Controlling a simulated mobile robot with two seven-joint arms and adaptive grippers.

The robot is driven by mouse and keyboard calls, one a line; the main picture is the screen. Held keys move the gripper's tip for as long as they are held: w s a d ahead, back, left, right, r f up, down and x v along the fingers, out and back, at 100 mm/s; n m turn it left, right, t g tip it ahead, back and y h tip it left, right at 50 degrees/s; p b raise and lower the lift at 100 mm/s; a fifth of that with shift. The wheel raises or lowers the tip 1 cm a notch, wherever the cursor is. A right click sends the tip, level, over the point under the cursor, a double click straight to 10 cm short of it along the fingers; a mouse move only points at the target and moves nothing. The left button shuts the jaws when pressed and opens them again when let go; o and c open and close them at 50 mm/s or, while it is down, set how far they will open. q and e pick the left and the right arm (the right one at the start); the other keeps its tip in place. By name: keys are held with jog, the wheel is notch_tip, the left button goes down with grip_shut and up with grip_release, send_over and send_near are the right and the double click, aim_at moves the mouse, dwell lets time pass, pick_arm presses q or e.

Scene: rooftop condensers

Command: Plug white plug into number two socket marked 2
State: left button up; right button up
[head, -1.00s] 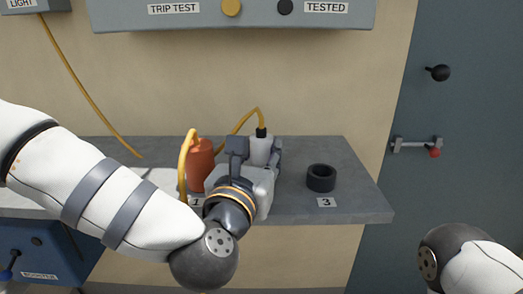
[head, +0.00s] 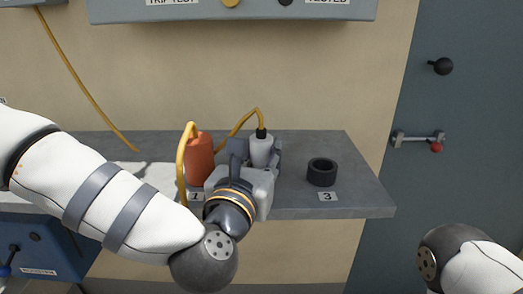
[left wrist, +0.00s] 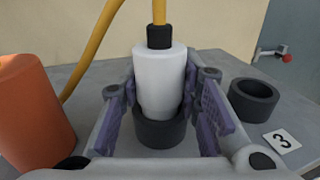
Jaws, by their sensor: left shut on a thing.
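The white plug (head: 261,152), with a black collar and yellow cable on top, stands upright between my left gripper's fingers. My left gripper (left wrist: 165,105) is shut on it, with purple-grey pads on both sides. In the left wrist view the plug (left wrist: 158,80) has its lower end within the rim of a black ring socket (left wrist: 160,133); how deep it sits cannot be told. This socket is between those marked 1 and 3; its own label is hidden. My right gripper is not in view; only part of my right arm shows at the lower right.
An orange plug (head: 199,158) with a yellow cable stands left, by label 1 (head: 196,196). Empty black socket 3 (head: 322,172) is to the right on the grey shelf (head: 362,195). A grey panel (head: 230,12) hangs above. A blue box (head: 40,245) is lower left.

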pick_arm(q)
jog(key=shift+f, duration=0.1)
jog(key=o, duration=1.3)
